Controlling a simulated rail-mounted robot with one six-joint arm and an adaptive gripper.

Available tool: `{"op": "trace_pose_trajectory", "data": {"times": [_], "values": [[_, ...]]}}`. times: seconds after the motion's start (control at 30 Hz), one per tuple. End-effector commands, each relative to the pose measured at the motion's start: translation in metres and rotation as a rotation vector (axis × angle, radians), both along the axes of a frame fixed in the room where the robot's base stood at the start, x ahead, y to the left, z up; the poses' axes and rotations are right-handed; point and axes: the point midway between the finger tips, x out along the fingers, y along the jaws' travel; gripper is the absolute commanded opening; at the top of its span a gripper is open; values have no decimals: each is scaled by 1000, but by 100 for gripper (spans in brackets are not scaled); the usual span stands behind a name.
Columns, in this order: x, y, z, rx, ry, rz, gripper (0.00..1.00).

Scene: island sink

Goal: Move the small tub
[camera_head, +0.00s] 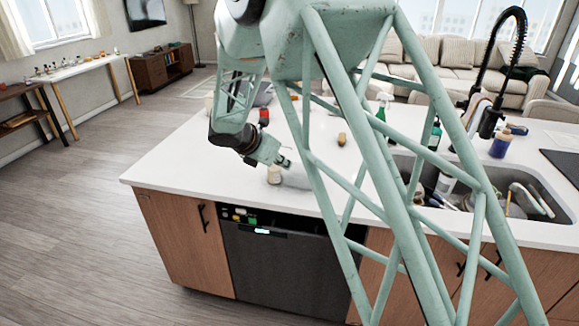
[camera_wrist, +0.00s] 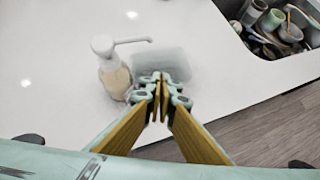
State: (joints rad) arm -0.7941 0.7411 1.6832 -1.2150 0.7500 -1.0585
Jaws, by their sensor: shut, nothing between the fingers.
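A small whitish, see-through tub (camera_wrist: 165,60) is on the white counter in the wrist view, just beyond my fingertips and partly hidden by them. It shows faintly in the head view (camera_head: 298,179), partly behind my arm's frame. My gripper (camera_wrist: 161,84) is shut with nothing in it. Its tips overlap the tub's near edge in the wrist view; I cannot tell whether they touch it. In the head view my gripper (camera_head: 287,163) points down to the right, close above the tub.
A soap dispenser (camera_wrist: 114,78) with a white pump stands close left of the tub, its spout reaching over toward it. The sink (camera_wrist: 247,34) holding several dishes lies right. The counter's front edge is near. A yellow-brown item (camera_head: 341,139) sits farther back.

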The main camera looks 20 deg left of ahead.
Motion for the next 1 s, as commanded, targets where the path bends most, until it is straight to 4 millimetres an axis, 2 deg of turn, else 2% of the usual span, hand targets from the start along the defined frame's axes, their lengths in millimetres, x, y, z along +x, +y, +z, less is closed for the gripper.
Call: {"op": "trace_pose_trajectory", "data": {"times": [0.47, 0.7, 1.0], "values": [[-6, 2, 6, -1, 0, -1, 0], [-5, 1, 7, 6, 3, -11, 18], [-5, -9, 10, 70, 36, -115, 18]]}}
